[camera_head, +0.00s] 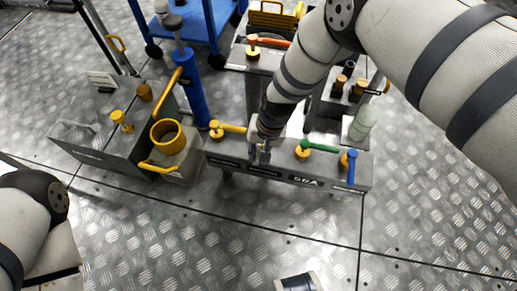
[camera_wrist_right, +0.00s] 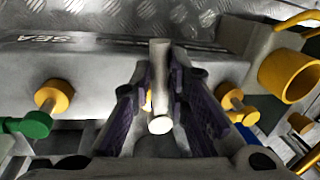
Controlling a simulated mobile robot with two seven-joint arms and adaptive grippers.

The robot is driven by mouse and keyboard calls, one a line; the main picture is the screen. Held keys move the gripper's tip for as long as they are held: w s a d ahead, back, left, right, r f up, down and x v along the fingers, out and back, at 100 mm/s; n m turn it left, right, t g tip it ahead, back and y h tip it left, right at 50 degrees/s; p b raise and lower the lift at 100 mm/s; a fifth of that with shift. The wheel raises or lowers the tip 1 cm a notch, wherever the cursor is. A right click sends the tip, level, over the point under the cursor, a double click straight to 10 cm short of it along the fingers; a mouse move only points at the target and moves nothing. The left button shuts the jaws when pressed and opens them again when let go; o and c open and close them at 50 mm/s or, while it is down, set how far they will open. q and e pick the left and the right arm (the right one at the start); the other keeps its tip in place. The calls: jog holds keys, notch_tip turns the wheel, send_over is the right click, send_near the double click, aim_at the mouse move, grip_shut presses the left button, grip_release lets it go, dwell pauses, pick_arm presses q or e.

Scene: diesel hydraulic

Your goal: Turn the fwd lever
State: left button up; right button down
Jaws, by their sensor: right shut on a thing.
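A low grey valve box (camera_head: 330,183) carries a row of levers on yellow hubs. My right gripper (camera_head: 262,154) reaches down over it, between the yellow lever (camera_head: 233,128) and the green lever (camera_head: 320,147). In the right wrist view, the gripper's dark-padded fingers (camera_wrist_right: 163,85) are shut around a pale, whitish lever (camera_wrist_right: 160,55), whose round end points toward the camera. The gripper mostly hides this lever in the head view. I cannot read a "fwd" label. A blue lever (camera_head: 351,166) is at the box's right end. My left gripper is out of view.
A grey box with a yellow ring (camera_head: 168,137) and yellow handles stands left of the valve box. A blue post (camera_head: 190,85) and a blue cart (camera_head: 205,20) are behind. The metal floor in front is mostly clear.

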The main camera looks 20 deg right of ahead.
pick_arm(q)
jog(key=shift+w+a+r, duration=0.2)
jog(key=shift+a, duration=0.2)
pick_arm(e)
jog(key=shift+w+a+m, duration=0.15)
jog(key=shift+a+m, duration=0.3)
jog(key=shift+m, duration=0.35)
jog(key=c, duration=1.6)
grip_release()
jog(key=shift+o, duration=0.2)
notch_tip(320, 180, up, 12)
jog(key=s+d, duration=0.1)
jog(key=d, duration=0.1)
jog(key=shift+s+f, duration=0.1)
jog(key=shift+f, duration=0.05)
